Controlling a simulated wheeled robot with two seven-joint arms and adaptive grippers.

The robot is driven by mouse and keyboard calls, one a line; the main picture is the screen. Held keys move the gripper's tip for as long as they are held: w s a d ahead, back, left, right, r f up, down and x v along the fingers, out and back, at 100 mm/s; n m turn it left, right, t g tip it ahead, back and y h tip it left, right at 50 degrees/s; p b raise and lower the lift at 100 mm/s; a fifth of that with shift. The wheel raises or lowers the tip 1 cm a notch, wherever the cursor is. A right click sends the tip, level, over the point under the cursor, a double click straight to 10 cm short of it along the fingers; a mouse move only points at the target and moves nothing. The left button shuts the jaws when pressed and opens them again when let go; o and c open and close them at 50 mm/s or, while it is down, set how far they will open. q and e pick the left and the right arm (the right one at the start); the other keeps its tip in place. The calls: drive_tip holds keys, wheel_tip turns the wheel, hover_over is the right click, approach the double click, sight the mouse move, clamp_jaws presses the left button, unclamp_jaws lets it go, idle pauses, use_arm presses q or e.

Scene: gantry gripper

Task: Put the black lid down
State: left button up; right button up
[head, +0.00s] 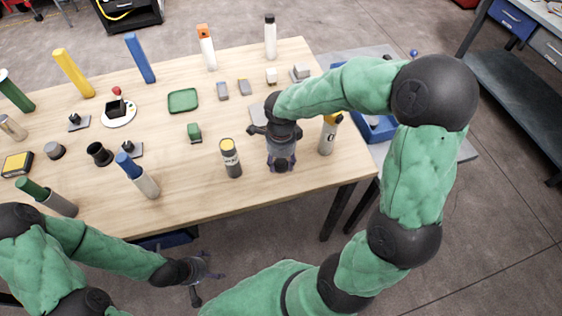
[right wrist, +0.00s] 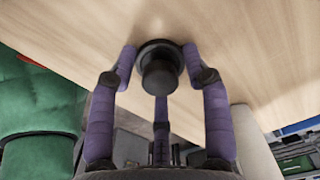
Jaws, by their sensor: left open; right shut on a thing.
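The black lid (right wrist: 160,70) shows in the right wrist view as a round dark knob with a wider rim behind it. The purple fingers of my right gripper (right wrist: 160,80) are shut around it, with the wooden table top behind. I cannot tell whether the lid touches the table. In the head view my right gripper (head: 281,158) is over the right part of the table, and its fingers hide most of the lid. My left gripper (head: 204,279) is open and empty in front of the table's near edge.
A grey canister with a yellow top (head: 231,160) stands left of my right gripper, and a yellow-topped bottle (head: 327,138) stands close on its right. A green block (head: 194,132) and a green tray (head: 183,100) lie further left. Bare wood lies between them.

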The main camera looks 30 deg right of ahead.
sight(281, 161)
drive_tip(key=shift+f, duration=0.15)
drive_tip(key=o, duration=1.1)
drive_tip(key=shift+r, duration=0.4)
wheel_tip(281, 161, up, 12)
drive_tip(key=p, duration=0.4)
drive_tip(key=shift+f, duration=0.15)
